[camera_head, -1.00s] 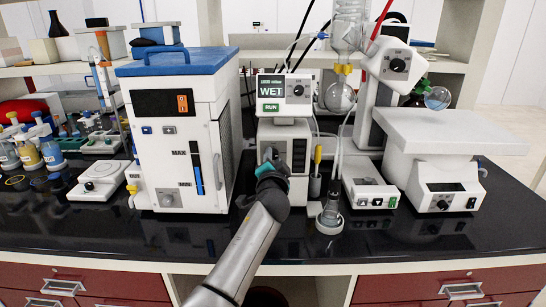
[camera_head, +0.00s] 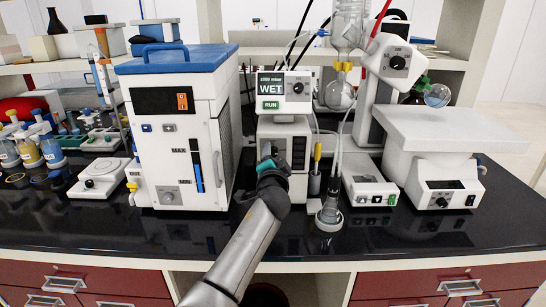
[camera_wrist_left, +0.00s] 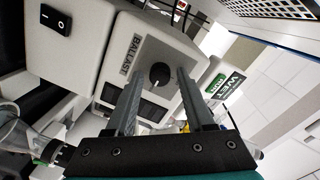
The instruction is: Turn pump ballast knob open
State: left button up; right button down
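The pump (camera_head: 284,135) is a white box under a small controller whose display reads WET, in the middle of the bench in the head view. In the left wrist view, a round black knob (camera_wrist_left: 160,75) sits on a grey panel of the pump next to the label BALLAST. My left gripper (camera_wrist_left: 161,78) is open, with its two grey fingers on either side of the knob in the picture. I cannot tell whether they touch it. In the head view, my left gripper (camera_head: 267,155) is in front of the pump and hides the knob. My right gripper is not in view.
A white chiller with a blue lid (camera_head: 178,125) stands close left of the pump. A rocker switch (camera_wrist_left: 56,19) shows beside the panel. The front bench strip is mostly clear.

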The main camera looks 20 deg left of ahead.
pick_arm(q)
jog(key=shift+o, duration=0.5)
jog(key=shift+s+d, duration=0.1)
jog(key=shift+s, duration=0.05)
jog(key=shift+s+d, duration=0.1)
jog(key=shift+s, duration=0.2)
jog(key=p+v, duration=0.1)
jog(key=v, duration=1.3)
jog(key=shift+s+p, duration=0.2)
jog(key=shift+p, duration=0.2)
